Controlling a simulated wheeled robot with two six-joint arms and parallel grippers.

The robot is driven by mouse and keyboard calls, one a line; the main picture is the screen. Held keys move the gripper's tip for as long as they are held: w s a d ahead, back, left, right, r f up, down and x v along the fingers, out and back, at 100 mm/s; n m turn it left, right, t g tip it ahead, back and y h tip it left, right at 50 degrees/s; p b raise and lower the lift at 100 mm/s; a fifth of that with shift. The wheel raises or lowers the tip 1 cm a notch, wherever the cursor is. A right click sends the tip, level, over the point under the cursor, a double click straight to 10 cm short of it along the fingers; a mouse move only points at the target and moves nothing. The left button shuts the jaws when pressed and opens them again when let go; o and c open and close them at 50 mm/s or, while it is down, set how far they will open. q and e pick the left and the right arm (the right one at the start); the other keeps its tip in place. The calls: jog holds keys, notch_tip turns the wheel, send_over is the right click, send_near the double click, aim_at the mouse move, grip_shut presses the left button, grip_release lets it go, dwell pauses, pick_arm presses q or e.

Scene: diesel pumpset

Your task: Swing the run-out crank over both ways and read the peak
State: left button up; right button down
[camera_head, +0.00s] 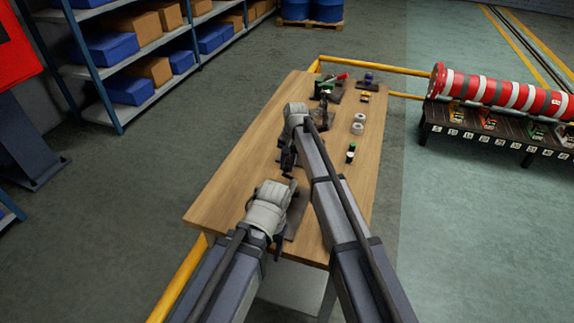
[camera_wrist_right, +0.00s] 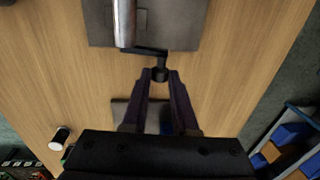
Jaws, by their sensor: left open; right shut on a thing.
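The crank (camera_wrist_right: 150,51) is a thin dark arm with a round dark knob in the right wrist view. It runs out from beside a silver cylinder (camera_wrist_right: 124,22) on a dark plate (camera_wrist_right: 178,25). My right gripper (camera_wrist_right: 159,76) is shut on the knob end. In the head view my right gripper (camera_head: 287,160) is over the middle of the bench, and its arm hides much of what is there. My left gripper (camera_head: 277,245) is open at the near end, beside a dark plate (camera_head: 297,215). No readable dial shows, and contact at the left gripper cannot be told.
The wooden bench (camera_head: 235,160) has bare room on its left side. A striped drum (camera_head: 490,92) lies on a rack beyond.

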jog(key=shift+s+d, duration=0.1)
dwell(0.7)
jog(key=c, duration=0.7)
grip_release()
pick_arm(q)
jog(key=shift+r, duration=0.1)
pick_arm(e)
jog(key=shift+r, duration=0.1)
pick_arm(q)
notch_tip(320, 180, up, 8)
jog(key=p, duration=0.7)
jog(key=shift+f+p, duration=0.2)
jog(key=shift+p, duration=0.15)
pick_arm(e)
jog(key=r, duration=0.7)
jog(key=shift+s+d+r, duration=0.1)
jog(key=shift+d+r, duration=0.2)
jog(key=shift+d, duration=0.1)
